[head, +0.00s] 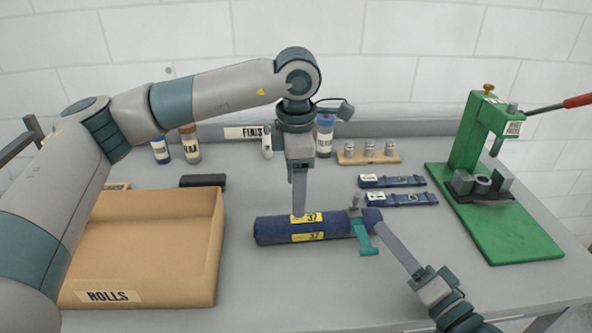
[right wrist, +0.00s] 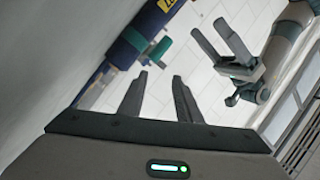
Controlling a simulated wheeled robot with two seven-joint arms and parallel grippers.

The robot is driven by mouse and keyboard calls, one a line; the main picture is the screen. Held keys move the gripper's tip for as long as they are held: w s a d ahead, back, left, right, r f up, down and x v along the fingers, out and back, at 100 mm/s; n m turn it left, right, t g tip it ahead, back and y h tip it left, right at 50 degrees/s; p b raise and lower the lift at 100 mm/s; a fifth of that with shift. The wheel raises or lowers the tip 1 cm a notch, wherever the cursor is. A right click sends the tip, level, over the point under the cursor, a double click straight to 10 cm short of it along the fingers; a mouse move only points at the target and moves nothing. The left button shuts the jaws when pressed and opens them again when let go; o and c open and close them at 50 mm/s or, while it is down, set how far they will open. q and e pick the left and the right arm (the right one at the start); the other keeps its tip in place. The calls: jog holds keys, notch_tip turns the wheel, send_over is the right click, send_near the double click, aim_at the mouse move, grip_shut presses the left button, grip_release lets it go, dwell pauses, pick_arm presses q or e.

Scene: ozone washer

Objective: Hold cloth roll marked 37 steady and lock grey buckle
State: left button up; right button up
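The dark blue cloth roll marked 37 (head: 275,230) lies sideways on the table, with yellow labels; it also shows in the right wrist view (right wrist: 118,54). A grey buckle (head: 355,203) sits around its right end, with a teal piece (head: 366,240) hanging toward the front; the teal piece also shows in the right wrist view (right wrist: 158,52). My left gripper (head: 299,213) points down over the roll's labels; its fingers look apart in the right wrist view (right wrist: 207,26). My right gripper (head: 381,229) is beside the buckle end, fingers apart and empty in the right wrist view (right wrist: 158,75).
A cardboard box marked ROLLS (head: 208,270) stands at left. Two blue strips (head: 402,199) and a wooden block with metal pieces (head: 368,157) lie behind the roll. A green press (head: 500,235) stands at right. Bottles (head: 191,150) line the back. The front middle is clear.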

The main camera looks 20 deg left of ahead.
aim_at(295, 221)
pick_arm(q)
jog(key=f, duration=1)
jog(key=shift+w+a+f, duration=0.15)
jog(key=shift+w+f, duration=0.1)
jog(key=shift+f, duration=0.05)
